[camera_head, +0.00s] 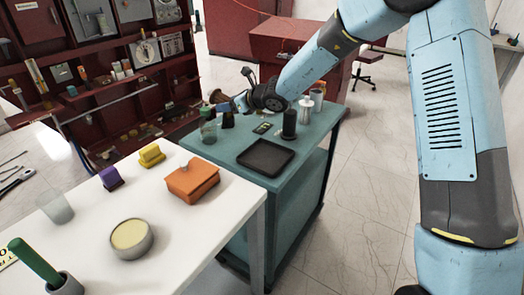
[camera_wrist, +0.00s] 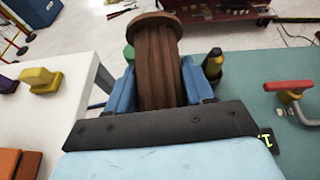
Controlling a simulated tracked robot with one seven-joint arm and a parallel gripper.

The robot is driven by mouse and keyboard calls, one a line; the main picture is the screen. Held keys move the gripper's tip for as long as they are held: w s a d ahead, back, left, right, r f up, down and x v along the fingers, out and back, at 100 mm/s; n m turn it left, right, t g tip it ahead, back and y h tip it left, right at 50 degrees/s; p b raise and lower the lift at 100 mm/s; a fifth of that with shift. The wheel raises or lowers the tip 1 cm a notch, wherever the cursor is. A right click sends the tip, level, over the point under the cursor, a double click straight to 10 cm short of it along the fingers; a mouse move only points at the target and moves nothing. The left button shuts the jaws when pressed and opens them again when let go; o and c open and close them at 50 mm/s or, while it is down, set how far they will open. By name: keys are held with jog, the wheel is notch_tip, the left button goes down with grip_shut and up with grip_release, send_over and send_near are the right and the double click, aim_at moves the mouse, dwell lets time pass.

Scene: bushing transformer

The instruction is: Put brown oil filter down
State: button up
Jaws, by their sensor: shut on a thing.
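The brown oil filter (camera_wrist: 156,62) is a ribbed brown cylinder with a wider round cap, held between the two blue fingers of my gripper (camera_wrist: 160,88) in the wrist view. In the head view the filter (camera_head: 217,96) shows small at the end of my gripper (camera_head: 232,103), above the far left edge of the teal table (camera_head: 232,152). The filter's lower end is hidden behind the gripper body in the wrist view.
The white table (camera_head: 185,235) holds an orange box (camera_head: 192,181), a round tin (camera_head: 131,239) and yellow and purple blocks.

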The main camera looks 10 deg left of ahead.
jog(key=shift+a+r, duration=0.35)
jog(key=shift+a, duration=0.3)
jog(key=shift+s, duration=0.1)
send_over(246, 150)
jog(key=w, duration=0.2)
notch_tip(246, 150, down, 4)
jog(key=s+d+f, duration=0.1)
jog(key=f, duration=0.1)
jog(key=d+f, duration=0.1)
jog(key=s+f, duration=0.1)
jog(key=f, duration=0.1)
jog(key=shift+s+d+f, duration=0.35)
jog(key=shift+d, duration=0.05)
jog(key=shift+s+d+f, duration=0.1)
jog(key=shift+d+f, duration=0.05)
jog(key=shift+f, duration=1.3)
jog(key=o, duration=1.3)
jog(key=shift+f, duration=0.15)
jog(key=shift+c, duration=0.2)
